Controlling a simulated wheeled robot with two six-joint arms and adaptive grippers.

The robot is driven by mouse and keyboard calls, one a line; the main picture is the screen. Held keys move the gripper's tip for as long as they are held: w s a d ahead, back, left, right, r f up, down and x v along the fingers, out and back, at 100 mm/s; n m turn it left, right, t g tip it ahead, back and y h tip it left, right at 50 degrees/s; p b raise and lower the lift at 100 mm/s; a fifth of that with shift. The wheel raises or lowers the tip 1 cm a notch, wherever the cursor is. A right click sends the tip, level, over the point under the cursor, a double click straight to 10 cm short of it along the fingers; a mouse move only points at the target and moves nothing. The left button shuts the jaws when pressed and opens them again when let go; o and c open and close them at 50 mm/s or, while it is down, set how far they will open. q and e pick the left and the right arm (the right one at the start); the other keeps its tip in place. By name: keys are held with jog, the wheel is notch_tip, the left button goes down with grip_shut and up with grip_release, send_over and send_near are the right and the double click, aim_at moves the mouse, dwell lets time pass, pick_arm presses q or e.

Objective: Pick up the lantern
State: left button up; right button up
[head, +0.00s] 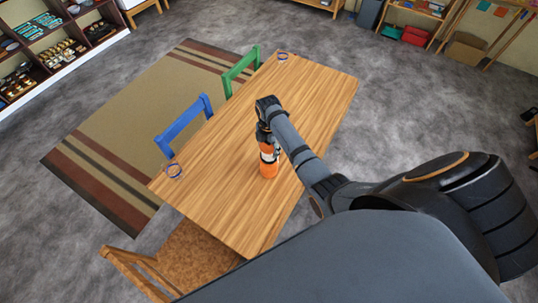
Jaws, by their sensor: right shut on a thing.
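The lantern (268,169) is orange with a white or light band and stands upright, or nearly so, at the middle of the wooden table (225,190). My right gripper (266,148) comes down on it from above and is shut on its upper part. The gripper and wrist hide the lantern's top. I cannot tell whether the lantern's base touches the table. My left gripper is not in view.
A blue chair (183,124) and a green chair (240,68) stand at the table's left side, and a wooden chair (165,262) is at the near end. Small blue rings lie near two table corners (174,171). The tabletop around the lantern is clear.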

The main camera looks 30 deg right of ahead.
jog(key=shift+c, duration=1.1)
jog(key=shift+r, duration=0.1)
